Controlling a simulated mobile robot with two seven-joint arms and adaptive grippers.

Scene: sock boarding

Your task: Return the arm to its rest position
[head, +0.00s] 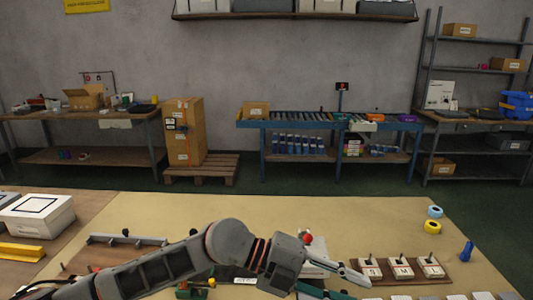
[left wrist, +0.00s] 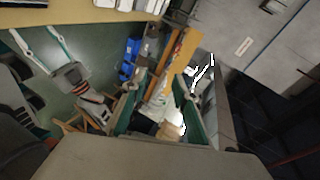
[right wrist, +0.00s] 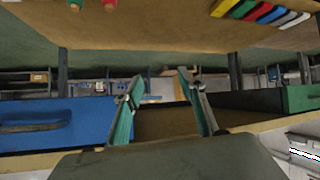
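My left arm (head: 165,272) comes in from the lower left in the head view and stretches right, low over the front of the table. My left gripper (head: 358,289) is at its end, just left of a brown block with white lettered plates (head: 400,270). Its fingers stand apart, and in the left wrist view the gripper (left wrist: 158,82) is open with nothing held. My right gripper is outside the head view. In the right wrist view my right gripper (right wrist: 160,78) is open and empty, with a blue drawer front (right wrist: 40,125) to its left and a green one (right wrist: 290,100) to its right.
On the table (head: 300,208) are a white box (head: 37,218), a yellow bar (head: 20,252), a grey rail (head: 125,240), blue and yellow rolls (head: 434,212) and a blue upright item (head: 467,251). A red ball (head: 307,239) sits just behind the left arm. The table's back middle is clear.

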